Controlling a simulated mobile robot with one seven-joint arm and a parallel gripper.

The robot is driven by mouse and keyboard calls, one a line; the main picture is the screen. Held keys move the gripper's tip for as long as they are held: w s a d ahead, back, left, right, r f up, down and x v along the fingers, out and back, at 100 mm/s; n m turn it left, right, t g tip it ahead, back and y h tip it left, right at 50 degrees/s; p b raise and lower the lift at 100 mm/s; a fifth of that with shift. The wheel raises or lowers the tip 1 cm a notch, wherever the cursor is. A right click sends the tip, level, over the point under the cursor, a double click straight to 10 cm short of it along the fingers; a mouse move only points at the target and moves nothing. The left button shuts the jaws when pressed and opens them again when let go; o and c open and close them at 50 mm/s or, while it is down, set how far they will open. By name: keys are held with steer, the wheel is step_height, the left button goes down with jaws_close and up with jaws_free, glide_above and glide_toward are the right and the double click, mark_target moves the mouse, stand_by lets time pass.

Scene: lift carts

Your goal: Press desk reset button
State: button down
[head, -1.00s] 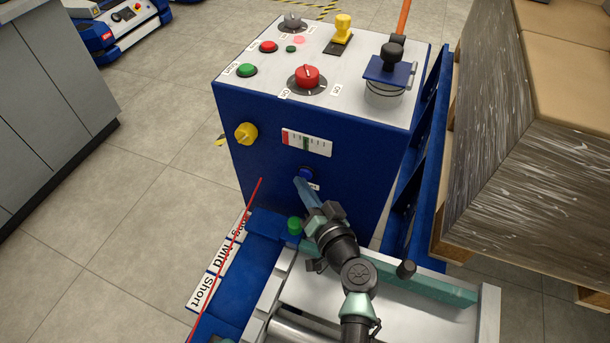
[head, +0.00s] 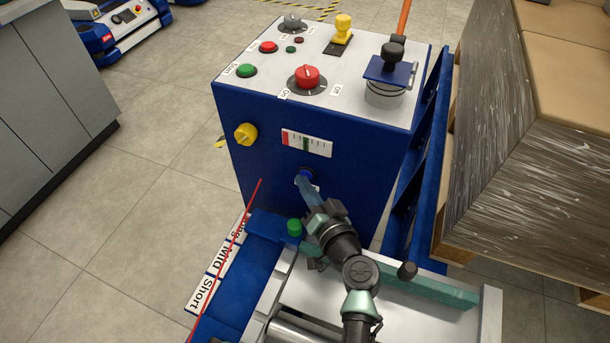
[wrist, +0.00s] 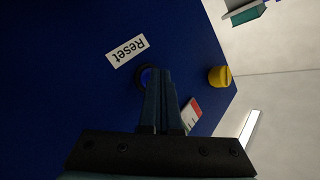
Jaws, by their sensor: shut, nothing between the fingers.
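The reset button (head: 306,173) is a small blue round button on the front face of the blue desk box (head: 350,180). In the wrist view the button (wrist: 146,76) shows in a dark ring beside a white "Reset" label (wrist: 127,51), partly hidden by my fingers. My gripper (head: 300,181) is shut and empty, its tips at the button. In the wrist view my gripper (wrist: 158,73) overlaps the button's edge. I cannot tell whether the button is pushed in.
A gauge (head: 307,143) and a yellow knob (head: 246,134) are on the same face. The top carries a red rotary switch (head: 307,77), a green button (head: 246,70) and a black-knobbed lever (head: 391,54). Wrapped cartons (head: 530,170) stand close at right.

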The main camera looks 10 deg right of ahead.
steer(key=shift+s, duration=0.1)
steer(key=shift+s+a, duration=0.45)
steer(key=shift+s, duration=0.1)
steer(key=shift+s+a, duration=0.75)
steer(key=shift+s, duration=0.3)
steer(key=shift+s+a, duration=0.75)
steer(key=shift+s, duration=0.25)
